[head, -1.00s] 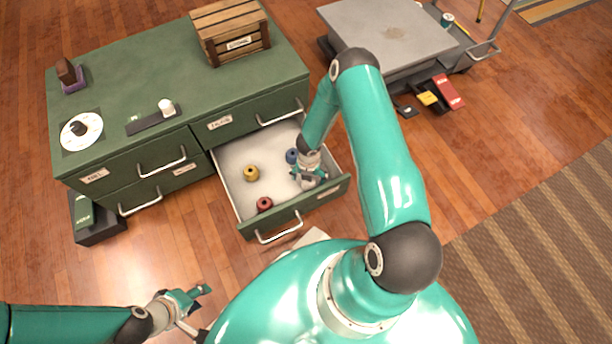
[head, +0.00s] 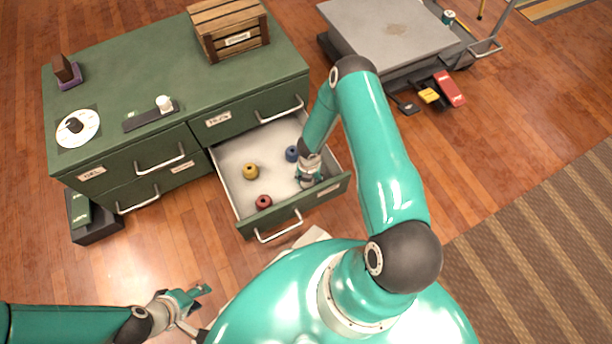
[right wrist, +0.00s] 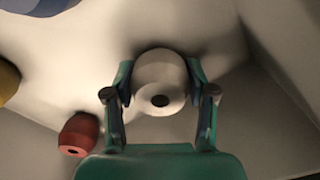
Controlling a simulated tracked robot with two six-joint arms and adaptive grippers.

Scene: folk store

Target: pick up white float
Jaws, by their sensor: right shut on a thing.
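The white float (right wrist: 160,82) is a rounded white piece with a dark hole, seen in the right wrist view between the two fingers of my right gripper (right wrist: 160,90). The fingers touch it on both sides. In the head view my right gripper (head: 309,178) is inside the open drawer (head: 234,196) at its right side, and hides most of the float. My left gripper (head: 196,297) is at the lower left, away from the drawer, with its fingertips apart and nothing between them.
The drawer also holds a yellow float (head: 250,171), a red float (head: 263,201) and a blue float (head: 292,153). The drawer walls are close to my right gripper. The green cabinet (head: 150,85) carries a wooden crate (head: 229,28). A grey cart (head: 390,35) stands at right.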

